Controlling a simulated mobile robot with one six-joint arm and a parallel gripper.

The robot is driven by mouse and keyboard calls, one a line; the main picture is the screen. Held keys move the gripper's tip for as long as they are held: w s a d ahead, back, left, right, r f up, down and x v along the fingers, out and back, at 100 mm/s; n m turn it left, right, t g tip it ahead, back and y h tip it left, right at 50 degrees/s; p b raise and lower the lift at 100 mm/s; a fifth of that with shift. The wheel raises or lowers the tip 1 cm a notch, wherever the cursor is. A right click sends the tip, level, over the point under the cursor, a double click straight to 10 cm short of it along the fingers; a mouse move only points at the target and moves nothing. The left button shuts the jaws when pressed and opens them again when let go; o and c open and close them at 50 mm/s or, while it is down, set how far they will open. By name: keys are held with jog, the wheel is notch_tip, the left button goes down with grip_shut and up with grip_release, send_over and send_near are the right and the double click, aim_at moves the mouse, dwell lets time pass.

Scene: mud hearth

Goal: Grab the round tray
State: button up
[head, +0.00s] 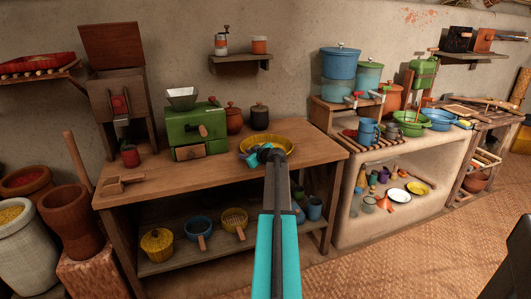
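A round yellow tray (267,138) lies on the wooden table, near its right end. My arm reaches up from the bottom of the head view, and my gripper (257,154) is at the tray's near side. The gripper and wrist cover part of the tray's front and middle. I cannot tell whether the fingers touch the rim, or whether they are open or shut.
On the wooden table (215,168), a green grinder box (192,130) stands left of the tray, with a brown jar (234,120) and a dark jar (260,118) behind. A clay counter (352,200) with pots stands to the right.

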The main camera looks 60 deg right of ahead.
dwell(0.5)
grip_shut()
jog(key=shift+r, duration=0.15)
jog(key=shift+r, duration=1.4)
jog(key=shift+s+r, duration=0.25)
jog(key=shift+r, duration=0.05)
jog(key=s+a+r+b, duration=0.1)
jog(key=s, duration=1.4)
jog(key=shift+s+a+r, duration=0.15)
jog(key=shift+s+a, duration=0.05)
jog(key=shift+a, duration=0.2)
